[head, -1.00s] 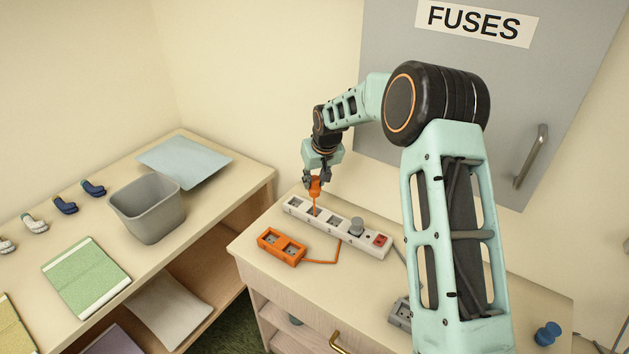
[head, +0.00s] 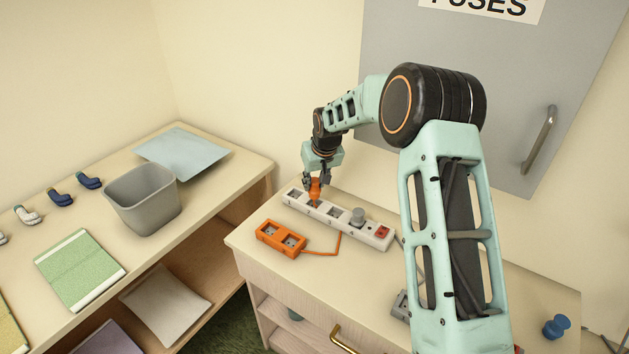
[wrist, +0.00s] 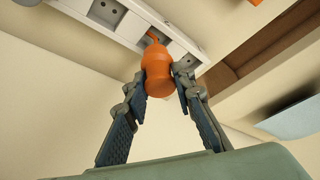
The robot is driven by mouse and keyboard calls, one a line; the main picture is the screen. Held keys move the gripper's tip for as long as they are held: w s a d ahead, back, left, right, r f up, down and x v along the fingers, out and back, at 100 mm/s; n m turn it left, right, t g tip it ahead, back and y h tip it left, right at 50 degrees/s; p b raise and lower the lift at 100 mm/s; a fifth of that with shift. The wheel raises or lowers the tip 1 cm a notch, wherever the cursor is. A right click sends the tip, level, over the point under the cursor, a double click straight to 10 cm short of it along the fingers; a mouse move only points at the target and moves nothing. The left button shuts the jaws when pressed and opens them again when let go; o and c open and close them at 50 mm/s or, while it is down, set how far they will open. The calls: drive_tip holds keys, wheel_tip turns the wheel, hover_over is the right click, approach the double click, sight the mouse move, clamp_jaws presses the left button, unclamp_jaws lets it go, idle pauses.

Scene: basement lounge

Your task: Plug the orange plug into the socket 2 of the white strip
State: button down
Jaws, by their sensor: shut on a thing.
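The orange plug (head: 314,191) is upright between the fingers of my gripper (head: 315,181), with its lower end right at the second socket from the left on the white strip (head: 370,239). In the wrist view, my gripper (wrist: 160,80) is shut on the orange plug (wrist: 157,70), whose narrow far end meets the strip (wrist: 130,27) at a socket. The plug covers most of that socket, so I cannot tell whether its pins are inside. The sockets on either side of it look empty.
An orange socket block (head: 280,238) with a cord lies in front. A grey bin (head: 143,200) stands on the left shelf. A blue knob-shaped object (head: 556,327) is at the right.

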sight(315, 191)
drive_tip(key=shift+f+b, duration=1.55)
drive_tip(key=shift+f, duration=0.55)
drive_tip(key=c, duration=1.5)
unclamp_jaws()
drive_tip(key=shift+c, duration=0.2)
drive_tip(key=v, duration=1.2)
drive_tip(key=shift+d, duration=0.15)
